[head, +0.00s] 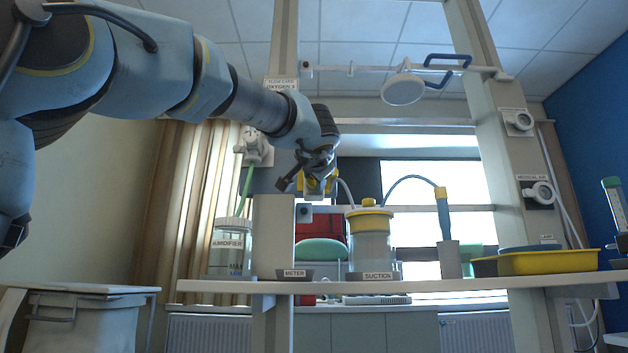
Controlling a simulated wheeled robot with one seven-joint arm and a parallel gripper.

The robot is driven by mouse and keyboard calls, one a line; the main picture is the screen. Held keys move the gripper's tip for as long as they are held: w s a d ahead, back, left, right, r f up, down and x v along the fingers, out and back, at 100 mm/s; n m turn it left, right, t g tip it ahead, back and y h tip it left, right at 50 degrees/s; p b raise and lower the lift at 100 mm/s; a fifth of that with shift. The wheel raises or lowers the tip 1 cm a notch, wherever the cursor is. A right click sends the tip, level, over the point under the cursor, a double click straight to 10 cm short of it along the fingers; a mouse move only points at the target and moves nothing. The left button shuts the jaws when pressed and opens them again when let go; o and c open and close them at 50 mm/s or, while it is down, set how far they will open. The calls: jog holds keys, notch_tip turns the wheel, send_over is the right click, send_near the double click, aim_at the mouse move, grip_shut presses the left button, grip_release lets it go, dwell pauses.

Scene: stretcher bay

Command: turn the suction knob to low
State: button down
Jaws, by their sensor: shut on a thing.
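My gripper (315,180) is in the upper middle of the head view, shut on a yellow part of the suction knob unit (320,186) above the shelf. The fingers and wrist cover most of it, so the knob's setting cannot be read. The suction jar (370,240) with its yellow lid stands upright on the shelf to the right and below, in a base labelled SUCTION (377,276).
The shelf (420,287) also holds a humidifier bottle (230,248), a METER base (294,274), a grey holder with a blue-and-yellow wand (448,235) and a yellow tray (548,263). An oxygen outlet (255,145) is left of my gripper. A lamp (403,88) hangs above right.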

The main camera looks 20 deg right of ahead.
jog(key=m+p, duration=0.1)
jog(key=m, duration=1)
jog(key=shift+f, duration=0.1)
dwell(0.5)
jog(key=shift+c, duration=2.3)
grip_release()
jog(key=v, duration=1.1)
jog(key=shift+b, duration=0.3)
